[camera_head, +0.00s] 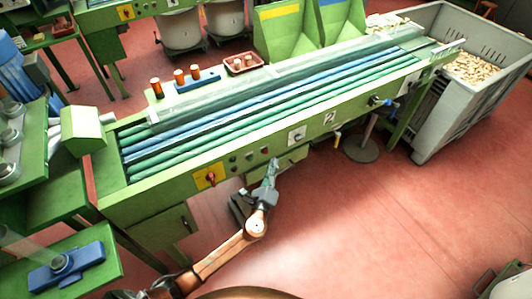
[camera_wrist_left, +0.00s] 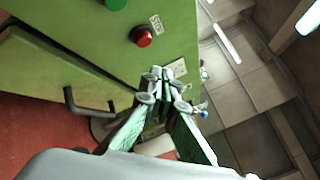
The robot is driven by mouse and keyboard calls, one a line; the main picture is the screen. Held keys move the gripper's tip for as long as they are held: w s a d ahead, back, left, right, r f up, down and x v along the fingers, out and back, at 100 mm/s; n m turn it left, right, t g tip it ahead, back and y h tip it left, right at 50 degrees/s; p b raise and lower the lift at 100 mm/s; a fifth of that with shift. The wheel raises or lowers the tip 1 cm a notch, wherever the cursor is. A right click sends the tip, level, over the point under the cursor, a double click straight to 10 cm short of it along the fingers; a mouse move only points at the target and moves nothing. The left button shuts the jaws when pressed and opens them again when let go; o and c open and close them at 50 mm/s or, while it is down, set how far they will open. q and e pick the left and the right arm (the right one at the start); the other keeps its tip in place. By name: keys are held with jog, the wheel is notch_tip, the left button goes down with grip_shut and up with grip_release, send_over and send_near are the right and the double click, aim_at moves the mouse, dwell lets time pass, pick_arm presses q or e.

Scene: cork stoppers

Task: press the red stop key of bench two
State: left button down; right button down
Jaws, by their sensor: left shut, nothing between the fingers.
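The green bench (camera_head: 160,195) with a white "2" plate (camera_head: 329,117) runs across the head view. A row of small keys sits on its front panel. The red stop key (camera_wrist_left: 141,37) shows clearly in the left wrist view, beside a small white label (camera_wrist_left: 156,22). In the head view the red key (camera_head: 265,150) is tiny, at the right end of the row. My left gripper (camera_head: 273,163) is shut and empty, just below and in front of that key. Its fingertips (camera_wrist_left: 163,88) appear below the key in the wrist view, apart from it. My right gripper is not in view.
A green key (camera_wrist_left: 115,4) is beside the red one. A yellow plate with a red knob (camera_head: 210,177) is further left on the panel, and a white plate (camera_head: 297,136) is to the right. A grey bin of corks (camera_head: 430,120) stands at the right end. Red floor in front is open.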

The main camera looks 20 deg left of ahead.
pick_arm(q)
jog(key=shift+s+d, duration=0.85)
jog(key=shift+d, duration=0.15)
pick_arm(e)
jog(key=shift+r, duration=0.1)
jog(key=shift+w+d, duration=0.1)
